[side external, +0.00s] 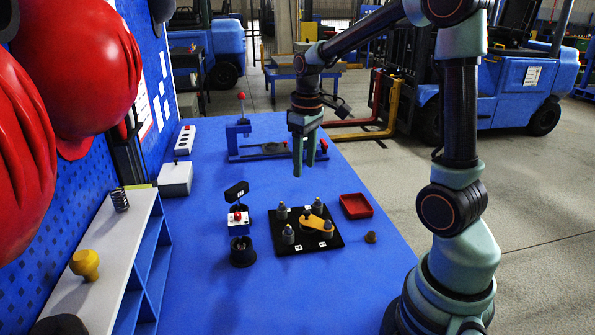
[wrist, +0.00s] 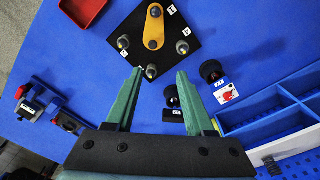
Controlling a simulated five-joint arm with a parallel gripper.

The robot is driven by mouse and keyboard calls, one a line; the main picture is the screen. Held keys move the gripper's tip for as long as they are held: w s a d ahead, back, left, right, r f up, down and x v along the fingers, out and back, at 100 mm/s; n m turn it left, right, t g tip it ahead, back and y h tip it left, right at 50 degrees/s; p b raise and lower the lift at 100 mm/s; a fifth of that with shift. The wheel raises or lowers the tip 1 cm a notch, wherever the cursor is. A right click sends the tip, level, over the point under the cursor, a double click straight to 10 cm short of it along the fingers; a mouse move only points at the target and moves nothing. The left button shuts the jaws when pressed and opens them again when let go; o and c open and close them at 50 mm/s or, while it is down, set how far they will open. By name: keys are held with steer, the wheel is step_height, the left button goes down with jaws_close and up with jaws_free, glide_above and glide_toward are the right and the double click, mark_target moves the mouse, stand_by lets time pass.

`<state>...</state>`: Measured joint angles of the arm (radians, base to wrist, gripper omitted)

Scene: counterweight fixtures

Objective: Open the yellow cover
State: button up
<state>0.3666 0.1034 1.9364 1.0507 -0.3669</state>
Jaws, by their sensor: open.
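The yellow cover (side external: 315,222) is a flat rounded bar lying on a black square board (side external: 326,243) on the blue table. In the wrist view the yellow cover (wrist: 154,30) is near the top, with a dark knob at one end. Several grey posts stand near the board's corners. My gripper (side external: 304,170) is open and empty, pointing down in the air above and behind the board. In the wrist view, one grey post (wrist: 151,71) shows between the fingertips of my gripper (wrist: 159,72); the cover lies beyond them, apart.
A black cup (side external: 242,255) and red-button box (side external: 238,221) stand left. A blue lever fixture (side external: 270,152) stands behind. A shelf (side external: 152,255) bounds the left side.

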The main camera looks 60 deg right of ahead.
mark_target(306, 211)
steer(key=shift+g, duration=0.3)
steer(key=f, duration=0.4)
steer(key=d+f, duration=0.1)
steer(key=f, duration=0.8)
steer(key=shift+w+d+f, duration=0.15)
steer(key=shift+d+f, duration=0.25)
steer(key=shift+c, duration=0.3)
jaws_close()
steer(key=shift+r, duration=0.1)
